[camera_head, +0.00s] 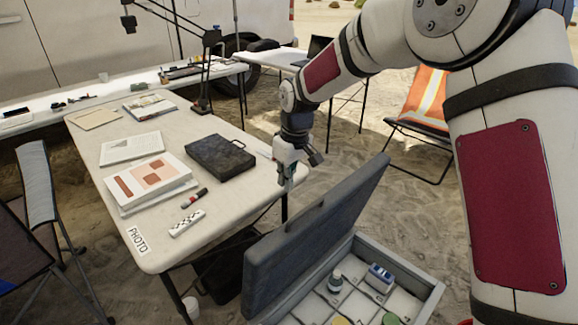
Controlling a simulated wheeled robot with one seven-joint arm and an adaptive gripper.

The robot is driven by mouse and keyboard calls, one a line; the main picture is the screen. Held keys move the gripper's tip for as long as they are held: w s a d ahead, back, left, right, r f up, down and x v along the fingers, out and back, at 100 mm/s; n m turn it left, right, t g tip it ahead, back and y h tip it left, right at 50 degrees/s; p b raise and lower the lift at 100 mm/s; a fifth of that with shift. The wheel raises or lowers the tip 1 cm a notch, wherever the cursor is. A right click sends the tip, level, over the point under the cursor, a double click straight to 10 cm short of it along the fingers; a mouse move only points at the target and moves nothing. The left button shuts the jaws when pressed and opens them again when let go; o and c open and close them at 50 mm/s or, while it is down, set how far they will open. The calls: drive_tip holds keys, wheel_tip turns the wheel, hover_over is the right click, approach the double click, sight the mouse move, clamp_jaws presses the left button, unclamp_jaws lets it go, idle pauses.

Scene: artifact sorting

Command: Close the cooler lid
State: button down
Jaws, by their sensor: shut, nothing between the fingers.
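The cooler (428,300) is a light grey box at the bottom of the head view, right of the table. Its dark grey lid (318,232) is hinged open and stands tilted up along the left side of the box. Inside are numbered compartments with a small bottle (335,282), a blue and white item (379,277) and coloured round tops at the lower edge. My gripper (287,184) is shut and empty beyond the lid, near the table's right edge. It appears apart from the lid.
A white table (150,237) carries a dark case (221,157), books, papers, a marker and a scale bar. An orange folding chair (425,100) stands behind on sandy ground. More tables and a white vehicle are at the back. A dark chair is at left.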

drive_tip(key=shift+s+d+f+p, duration=0.2)
drive_tip(key=shift+s+d+f, duration=0.4)
drive_tip(key=shift+f, duration=0.25)
drive_tip(key=shift+s+d+f+p, duration=0.2)
drive_tip(key=shift+s+d+f, duration=0.4)
drive_tip(key=shift+f, duration=0.25)
